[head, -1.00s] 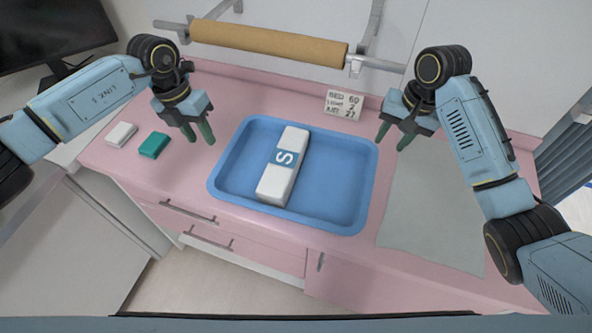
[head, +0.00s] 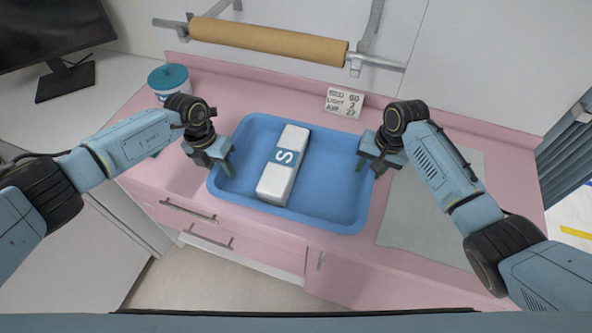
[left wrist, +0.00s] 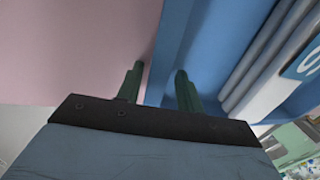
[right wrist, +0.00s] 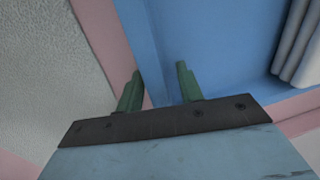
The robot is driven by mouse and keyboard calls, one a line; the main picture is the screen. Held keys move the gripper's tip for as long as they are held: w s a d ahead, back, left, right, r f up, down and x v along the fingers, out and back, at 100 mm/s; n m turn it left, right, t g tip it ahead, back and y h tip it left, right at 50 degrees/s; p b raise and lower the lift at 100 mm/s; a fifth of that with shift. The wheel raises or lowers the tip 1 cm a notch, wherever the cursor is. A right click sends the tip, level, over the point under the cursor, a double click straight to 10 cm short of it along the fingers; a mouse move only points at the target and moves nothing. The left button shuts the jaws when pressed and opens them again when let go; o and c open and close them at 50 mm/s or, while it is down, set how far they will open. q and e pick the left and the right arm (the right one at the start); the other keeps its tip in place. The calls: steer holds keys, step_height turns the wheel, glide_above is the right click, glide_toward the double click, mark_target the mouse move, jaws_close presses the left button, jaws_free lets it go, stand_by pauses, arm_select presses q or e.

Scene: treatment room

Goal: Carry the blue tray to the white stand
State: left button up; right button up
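The blue tray (head: 325,203) lies flat on the pink counter and holds a white package (head: 275,182) with a blue S label. My left gripper (head: 215,166) is at the tray's left rim; in the left wrist view its open fingers (left wrist: 158,84) stand either side of the tray's wall (left wrist: 167,60). My right gripper (head: 370,168) is at the right rim; in the right wrist view its open fingers (right wrist: 157,86) also straddle the wall (right wrist: 146,50). Gaps show between fingers and wall. I cannot make out a white stand in any view.
A grey mat (head: 425,215) lies right of the tray. A tub with a teal lid (head: 168,80) stands at the back left. A small sign (head: 344,102) leans at the back under a paper roll (head: 268,39). A monitor (head: 50,35) is at far left.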

arm_select(q)
steer(key=shift+f, duration=0.15)
arm_select(e)
steer(key=shift+f, duration=0.1)
arm_select(q)
steer(key=shift+c, duration=0.3)
arm_select(e)
steer(key=shift+c, duration=0.3)
arm_select(q)
steer(key=c, duration=0.7)
arm_select(e)
steer(key=c, duration=0.7)
arm_select(q)
steer(key=shift+d, duration=0.15)
jaws_close()
arm_select(e)
steer(key=shift+a, duration=0.15)
jaws_close()
